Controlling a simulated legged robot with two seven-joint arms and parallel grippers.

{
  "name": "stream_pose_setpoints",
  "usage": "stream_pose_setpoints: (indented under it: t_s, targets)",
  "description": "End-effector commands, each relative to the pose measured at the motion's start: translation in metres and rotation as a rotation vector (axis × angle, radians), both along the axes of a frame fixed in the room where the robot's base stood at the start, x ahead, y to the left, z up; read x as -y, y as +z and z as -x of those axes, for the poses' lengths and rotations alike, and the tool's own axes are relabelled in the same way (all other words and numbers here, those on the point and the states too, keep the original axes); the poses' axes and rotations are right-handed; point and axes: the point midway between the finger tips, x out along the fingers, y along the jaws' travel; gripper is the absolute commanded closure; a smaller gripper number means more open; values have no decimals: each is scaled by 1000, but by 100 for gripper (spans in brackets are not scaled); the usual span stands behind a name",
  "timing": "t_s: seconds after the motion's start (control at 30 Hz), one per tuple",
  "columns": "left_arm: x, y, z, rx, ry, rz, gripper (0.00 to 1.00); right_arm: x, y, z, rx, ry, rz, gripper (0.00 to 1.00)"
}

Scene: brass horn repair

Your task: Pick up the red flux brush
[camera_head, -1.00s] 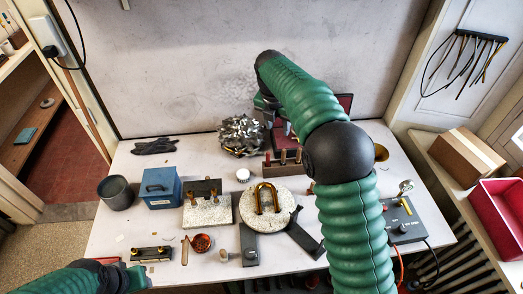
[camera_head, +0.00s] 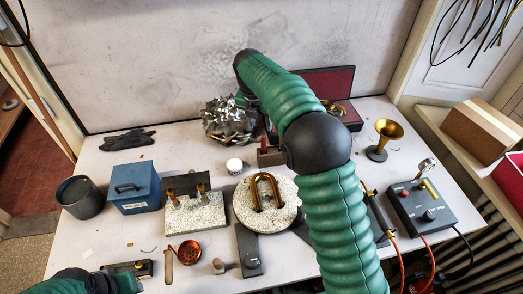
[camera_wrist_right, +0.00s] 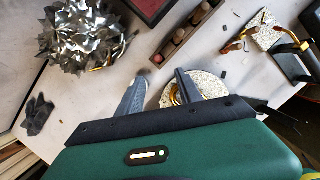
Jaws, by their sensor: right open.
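An upright red handle (camera_head: 264,143), which may be the flux brush, stands in a small wooden rack (camera_head: 270,158) behind the round stone disc. My right arm covers the rack's right part. In the right wrist view the rack (camera_wrist_right: 190,32) holds several reddish-brown round tops; I cannot tell which is the brush. My right gripper (camera_wrist_right: 160,90) is open and empty, its fingers apart over the table near the disc. In the head view its jaws are hidden behind my arm. My left gripper (camera_head: 128,281) is at the bottom left; its jaws are unclear.
Crumpled silvery metal (camera_head: 228,121) lies left of the rack. The stone disc (camera_head: 246,214) carries a brass U-shaped tube (camera_head: 266,190). A blue box (camera_head: 135,188), a dark pot (camera_head: 80,197), a brass horn (camera_head: 388,132) and a control box (camera_head: 421,207) stand around.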

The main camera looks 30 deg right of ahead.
Motion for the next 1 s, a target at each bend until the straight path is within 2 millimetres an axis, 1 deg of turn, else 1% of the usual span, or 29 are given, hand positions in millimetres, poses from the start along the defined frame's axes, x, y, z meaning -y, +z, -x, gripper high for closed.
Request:
stream_pose_setpoints:
  t_s: [0.2,0.33,0.4,0.57,0.7,0.8,1.0]
  targets:
    - [0,4,0,1,0,0,64,11,-55,-10,-6,0,0,57]
    - [0,6,0,0,0,0,64,17,-84,-16,-7,-2,1,57]
    - [0,6,0,0,0,0,64,19,-93,-18,-6,-1,0,57]
    - [0,10,0,0,0,0,64,22,-108,-23,-4,0,1,57]
    - [0,17,0,1,0,0,64,25,-132,-33,-5,-1,0,57]
    - [0,18,0,0,0,0,64,28,-145,-35,-4,0,1,57]
    - [0,17,0,0,0,0,64,28,-148,-36,-1,0,0,57]
